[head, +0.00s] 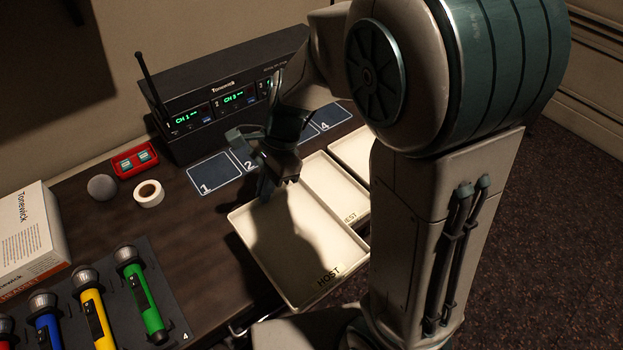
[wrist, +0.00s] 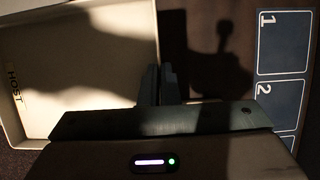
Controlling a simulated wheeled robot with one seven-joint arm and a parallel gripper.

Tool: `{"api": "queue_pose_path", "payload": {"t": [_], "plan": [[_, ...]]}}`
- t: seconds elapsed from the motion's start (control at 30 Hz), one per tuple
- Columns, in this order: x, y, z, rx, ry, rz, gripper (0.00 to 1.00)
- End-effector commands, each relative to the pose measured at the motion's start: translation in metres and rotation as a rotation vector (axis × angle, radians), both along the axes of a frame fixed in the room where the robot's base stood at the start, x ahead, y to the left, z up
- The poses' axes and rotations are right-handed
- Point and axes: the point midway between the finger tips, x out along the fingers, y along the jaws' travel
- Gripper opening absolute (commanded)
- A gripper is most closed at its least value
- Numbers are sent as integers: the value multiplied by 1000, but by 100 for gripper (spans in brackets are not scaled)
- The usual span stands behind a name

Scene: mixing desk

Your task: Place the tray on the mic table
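A shallow cream tray labelled HOST (head: 335,247) lies at the right end of the dark wooden desk (head: 195,235), which also bears the microphones. The tray (wrist: 75,30) fills the left of the wrist view. My gripper (head: 278,184) points down at the tray's far left rim. In the wrist view its two fingers (wrist: 160,84) are close together, with the rim running in between; it looks shut on the tray's rim. I cannot tell whether the tray is lifted. No separate mic table can be made out.
A second cream tray (head: 340,190) is partly hidden behind my arm. A receiver with an antenna (head: 225,100) stands behind numbered pads (head: 212,174). A tape roll (head: 149,193), a red case (head: 135,160), a box (head: 30,240) and several coloured microphones (head: 140,290) are to the left.

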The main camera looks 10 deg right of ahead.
Motion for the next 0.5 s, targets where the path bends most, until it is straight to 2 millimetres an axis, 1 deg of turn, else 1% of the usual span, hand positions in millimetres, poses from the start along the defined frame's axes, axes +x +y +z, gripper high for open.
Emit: {"api": "queue_pose_path", "payload": {"t": [0.17,0.27,0.5], "plan": [[1,1,-1,0,1,0,0],[6,6,-6,-1,3,1,0],[37,33,-30,-2,3,2,0]]}}
